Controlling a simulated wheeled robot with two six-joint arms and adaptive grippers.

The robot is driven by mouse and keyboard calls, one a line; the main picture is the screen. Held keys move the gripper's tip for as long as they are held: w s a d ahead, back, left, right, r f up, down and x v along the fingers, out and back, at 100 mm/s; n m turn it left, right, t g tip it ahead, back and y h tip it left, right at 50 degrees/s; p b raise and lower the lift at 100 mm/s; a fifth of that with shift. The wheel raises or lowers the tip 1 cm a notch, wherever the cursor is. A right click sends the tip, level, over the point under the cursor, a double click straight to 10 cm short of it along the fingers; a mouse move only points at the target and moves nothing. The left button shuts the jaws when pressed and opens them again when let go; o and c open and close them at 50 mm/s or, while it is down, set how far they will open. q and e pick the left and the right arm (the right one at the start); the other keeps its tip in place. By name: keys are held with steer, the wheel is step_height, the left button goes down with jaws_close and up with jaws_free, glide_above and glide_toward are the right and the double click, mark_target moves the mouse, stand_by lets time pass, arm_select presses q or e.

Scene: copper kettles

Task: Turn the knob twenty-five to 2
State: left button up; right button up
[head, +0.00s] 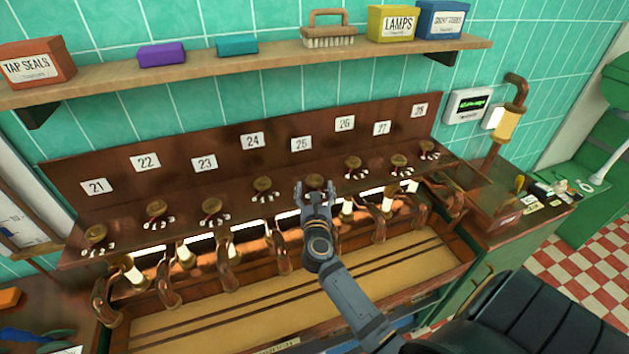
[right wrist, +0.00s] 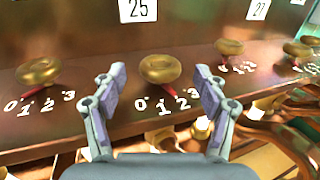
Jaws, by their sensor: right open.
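Knob twenty-five (head: 315,181) is a round brass knob on the dark sloping panel, below the white 25 plate (head: 301,144). In the right wrist view the knob (right wrist: 160,68) sits in the middle, with the dial numbers 0 to 3 (right wrist: 168,105) below it. A bit of red pointer shows at its lower right; I cannot tell exactly which number it marks. My right gripper (head: 315,190) is open and empty, its fingers on either side of the knob. The fingers (right wrist: 159,78) look apart from it in the wrist view. My left gripper is not in view.
Neighbouring knobs twenty-four (head: 263,184) and twenty-six (head: 353,162) stand close on either side. Copper pipes and taps (head: 282,250) line the front below the panel. A wooden shelf (head: 270,63) with boxes and a brush (head: 328,30) runs above. A black chair (head: 530,315) stands lower right.

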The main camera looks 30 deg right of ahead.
steer(key=v, duration=0.7)
steer(key=shift+s+a, duration=0.25)
steer(key=shift+s, duration=0.1)
